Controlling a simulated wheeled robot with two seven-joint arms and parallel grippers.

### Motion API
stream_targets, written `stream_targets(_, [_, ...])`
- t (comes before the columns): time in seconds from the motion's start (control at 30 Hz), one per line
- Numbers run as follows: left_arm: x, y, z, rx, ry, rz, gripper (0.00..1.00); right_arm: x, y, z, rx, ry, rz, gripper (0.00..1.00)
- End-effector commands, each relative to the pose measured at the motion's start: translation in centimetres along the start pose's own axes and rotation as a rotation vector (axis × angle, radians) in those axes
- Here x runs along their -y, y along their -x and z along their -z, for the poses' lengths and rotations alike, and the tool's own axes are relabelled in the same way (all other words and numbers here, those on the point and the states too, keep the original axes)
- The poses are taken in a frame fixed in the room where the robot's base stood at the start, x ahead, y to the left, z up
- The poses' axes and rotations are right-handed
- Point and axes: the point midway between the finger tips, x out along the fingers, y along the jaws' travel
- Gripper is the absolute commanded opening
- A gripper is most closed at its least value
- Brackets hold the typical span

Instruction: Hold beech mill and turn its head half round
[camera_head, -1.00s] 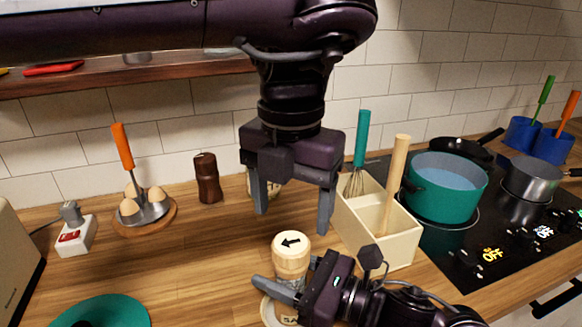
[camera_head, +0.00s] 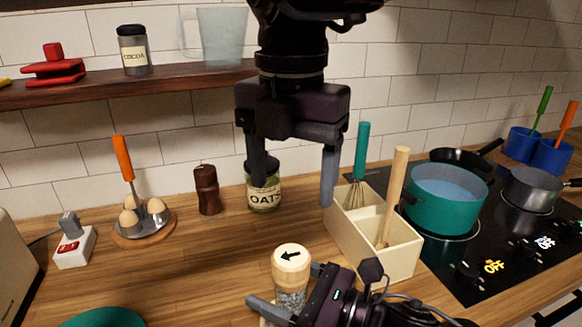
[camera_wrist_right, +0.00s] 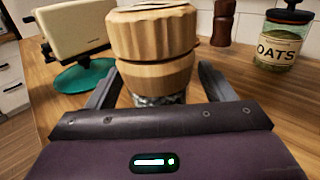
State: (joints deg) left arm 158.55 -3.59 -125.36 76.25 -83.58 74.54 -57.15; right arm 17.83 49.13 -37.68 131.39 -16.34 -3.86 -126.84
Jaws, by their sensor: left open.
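The beech mill (camera_head: 291,262) stands upright at the front middle of the counter. Its pale wooden head has a black arrow pointing left on top, and speckled contents show in its clear body. My right gripper (camera_head: 287,294) is low at the mill, with one finger on each side of its body. In the right wrist view the mill (camera_wrist_right: 152,40) stands between the fingers, with small gaps visible beside the body; the fingertips are partly hidden. My left gripper (camera_head: 293,188) is open and empty, pointing down above and behind the mill.
An oats jar (camera_head: 263,190) and a dark brown mill (camera_head: 207,190) stand near the wall. A cream utensil box (camera_head: 400,262) is close on the right, beside the hob with a teal pot (camera_head: 446,200). An egg holder (camera_head: 150,225) is left. Counter left of the mill is clear.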

Motion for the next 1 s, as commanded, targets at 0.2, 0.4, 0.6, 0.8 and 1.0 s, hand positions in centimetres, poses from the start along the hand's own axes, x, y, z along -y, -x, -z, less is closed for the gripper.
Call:
stream_targets(0.2, [0.0, 0.0, 0.0, 0.000, 0.000, 0.000, 0.70, 0.0, 0.0, 0.0, 0.000, 0.000, 0.000, 0.76])
stream_targets(0.4, [0.0, 0.0, 0.0, 0.000, 0.000, 0.000, 0.70, 0.1, 1.1, 0.1, -0.001, 0.000, 0.003, 0.76])
stream_targets(0.6, [0.0, 0.0, 0.0, 0.000, 0.000, 0.000, 0.70, 0.1, 4.1, 0.3, -0.008, 0.000, 0.004, 0.76])
stream_targets(0.8, [0.0, 0.0, 0.0, 0.000, 0.000, 0.000, 0.70, 0.1, 7.0, 0.4, -0.009, -0.002, 0.004, 0.76])
stream_targets(1.0, [0.0, 0.0, 0.0, 0.000, 0.000, 0.000, 0.70, -0.1, 9.2, 0.2, -0.010, 0.000, -0.004, 0.76])
